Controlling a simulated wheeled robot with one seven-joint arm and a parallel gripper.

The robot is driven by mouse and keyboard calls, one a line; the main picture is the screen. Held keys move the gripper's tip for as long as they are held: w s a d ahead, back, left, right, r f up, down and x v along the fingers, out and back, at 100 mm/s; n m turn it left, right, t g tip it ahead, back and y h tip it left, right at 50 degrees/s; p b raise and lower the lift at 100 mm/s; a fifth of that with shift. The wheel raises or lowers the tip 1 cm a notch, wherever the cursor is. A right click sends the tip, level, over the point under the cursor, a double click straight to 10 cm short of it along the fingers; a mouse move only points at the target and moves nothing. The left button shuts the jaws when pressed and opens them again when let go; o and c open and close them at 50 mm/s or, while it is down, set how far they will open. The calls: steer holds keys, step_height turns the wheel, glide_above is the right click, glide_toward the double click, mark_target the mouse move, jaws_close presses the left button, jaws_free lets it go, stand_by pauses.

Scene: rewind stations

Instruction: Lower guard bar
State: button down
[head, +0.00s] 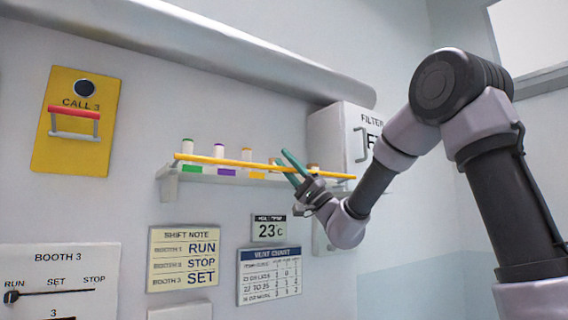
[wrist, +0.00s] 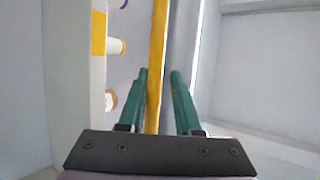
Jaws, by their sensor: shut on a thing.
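In the wrist view, the bar (wrist: 157,40) runs lengthwise between the two fingers of my gripper (wrist: 160,75). The fingers hide a little of the bar and of the shelf's right part in the head view.
Below hang a shift note (head: 184,259), a thermometer display (head: 269,228) and a chart (head: 269,275). A yellow call panel (head: 75,120) with a red-topped handle is at left.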

steer(key=shift+s+d+r, duration=0.2)
steer(key=shift+r, duration=0.05)
steer(key=c, duration=0.8)
jaws_free()
steer(key=shift+s+d+r, duration=0.1)
steer(key=shift+s, duration=0.1)
steer(key=shift+c, duration=0.2)
steer(key=shift+s+d, duration=0.1)
steer(key=shift+d+f, duration=0.15)
steer(key=shift+f, duration=0.3)
steer(key=v, duration=1)
